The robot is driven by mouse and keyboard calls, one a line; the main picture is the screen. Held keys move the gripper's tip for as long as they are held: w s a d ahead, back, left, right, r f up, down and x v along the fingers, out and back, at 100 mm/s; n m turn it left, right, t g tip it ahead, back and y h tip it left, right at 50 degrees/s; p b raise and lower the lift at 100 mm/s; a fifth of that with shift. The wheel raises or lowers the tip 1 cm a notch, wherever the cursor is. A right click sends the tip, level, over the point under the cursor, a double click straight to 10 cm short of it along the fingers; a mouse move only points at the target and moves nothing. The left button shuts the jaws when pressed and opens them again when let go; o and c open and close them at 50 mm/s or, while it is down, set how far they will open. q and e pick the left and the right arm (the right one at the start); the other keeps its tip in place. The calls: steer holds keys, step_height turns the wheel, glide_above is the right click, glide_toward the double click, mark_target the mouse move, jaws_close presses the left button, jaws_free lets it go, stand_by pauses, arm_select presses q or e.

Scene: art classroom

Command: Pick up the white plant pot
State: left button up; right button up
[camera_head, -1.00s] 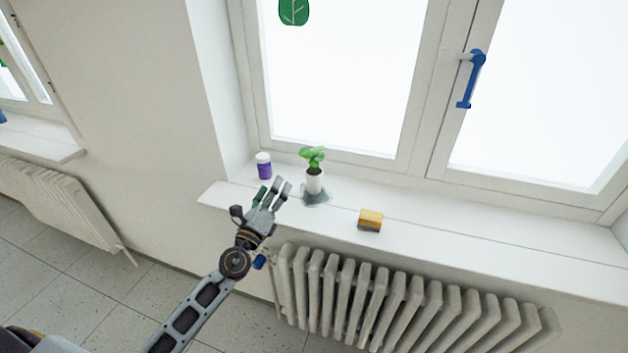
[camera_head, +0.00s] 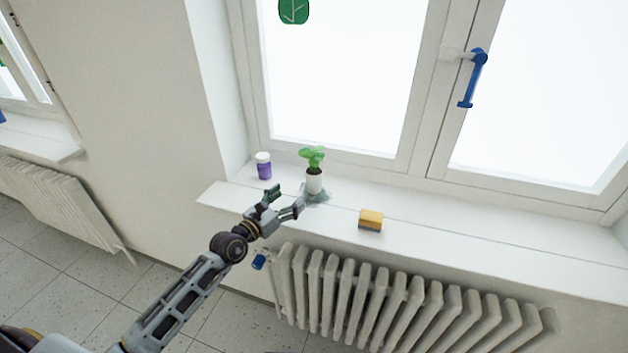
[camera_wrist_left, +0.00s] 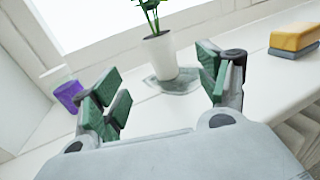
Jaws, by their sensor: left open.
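The white plant pot (camera_head: 314,183) holds a green leafy plant and stands upright on the window sill, on a greyish patch. In the left wrist view the pot (camera_wrist_left: 160,56) is ahead of the fingers, between them in the picture, with the plant's top cut off. My left gripper (camera_head: 285,201) is open and empty, in front of the pot and a little to its left. Its green-padded fingers also show in the left wrist view (camera_wrist_left: 165,95), spread apart. They do not appear to touch the pot. My right gripper is not in view.
A purple jar with a white lid (camera_head: 264,166) stands left of the pot. A yellow sponge-like block (camera_head: 371,219) lies to the right on the sill (camera_head: 450,244). The window is behind, and a radiator (camera_head: 350,295) is below the sill's front edge.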

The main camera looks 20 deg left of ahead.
mark_target(309, 180)
arm_select(q)
steer(key=shift+w, duration=0.35)
steer(key=shift+x, duration=2.05)
steer(key=shift+p+x, duration=0.3)
steer(key=shift+x, duration=1.6)
steer(key=shift+d, duration=0.15)
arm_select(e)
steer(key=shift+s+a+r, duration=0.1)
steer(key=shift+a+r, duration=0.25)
arm_select(q)
steer(key=shift+w+d+r, duration=0.1)
steer(key=shift+w+r, duration=0.05)
steer(key=shift+w, duration=0.2)
steer(key=shift+p+x, duration=0.35)
steer(key=shift+x, duration=1.9)
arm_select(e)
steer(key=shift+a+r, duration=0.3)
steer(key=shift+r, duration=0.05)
